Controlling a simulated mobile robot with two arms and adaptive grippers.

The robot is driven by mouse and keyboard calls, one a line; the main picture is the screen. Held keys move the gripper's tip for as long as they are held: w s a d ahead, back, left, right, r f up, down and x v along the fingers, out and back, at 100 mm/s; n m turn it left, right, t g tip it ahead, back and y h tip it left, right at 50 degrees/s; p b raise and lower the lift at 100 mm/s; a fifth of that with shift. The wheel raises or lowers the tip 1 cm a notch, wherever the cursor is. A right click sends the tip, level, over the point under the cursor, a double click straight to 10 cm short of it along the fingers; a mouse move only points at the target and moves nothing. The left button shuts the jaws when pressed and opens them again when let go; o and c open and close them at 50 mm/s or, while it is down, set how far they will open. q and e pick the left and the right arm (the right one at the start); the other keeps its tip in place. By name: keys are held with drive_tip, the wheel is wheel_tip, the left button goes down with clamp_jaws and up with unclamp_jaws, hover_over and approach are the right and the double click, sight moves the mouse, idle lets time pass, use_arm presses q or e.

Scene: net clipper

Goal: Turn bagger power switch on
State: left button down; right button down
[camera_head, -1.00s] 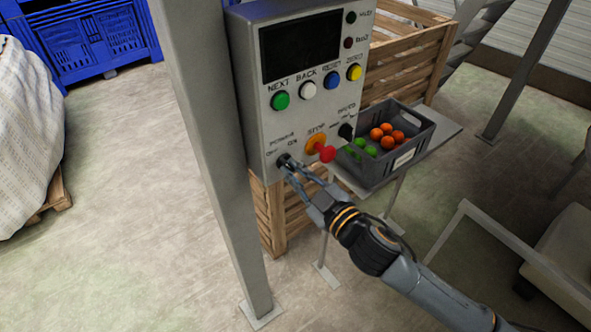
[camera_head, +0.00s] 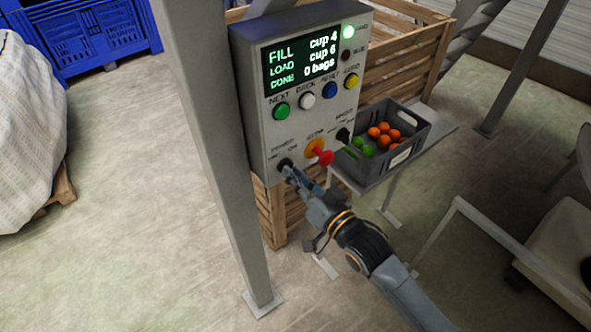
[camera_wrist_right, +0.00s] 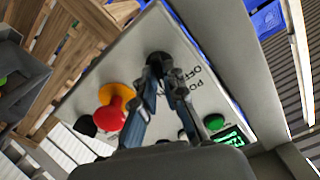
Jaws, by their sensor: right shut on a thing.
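The bagger control box (camera_head: 262,150) is a grey panel on a post. Its screen (camera_head: 301,62) is lit with green text reading FILL cup 4, LOAD cup 6, DONE 0 bags. My left gripper is not in view.
A red stop button (camera_head: 324,157) on a yellow base sits just right of the switch. A grey crate (camera_head: 376,172) with orange and green balls stands on a shelf to the right. The grey post (camera_head: 215,150) is close on the left. Open floor lies at left.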

drive_tip(key=m+p, duration=0.1)
drive_tip(key=m, duration=0.3)
idle(0.5)
drive_tip(key=c, duration=1.4)
unclamp_jaws()
drive_tip(key=v, duration=1.2)
drive_tip(key=shift+f, duration=0.1)
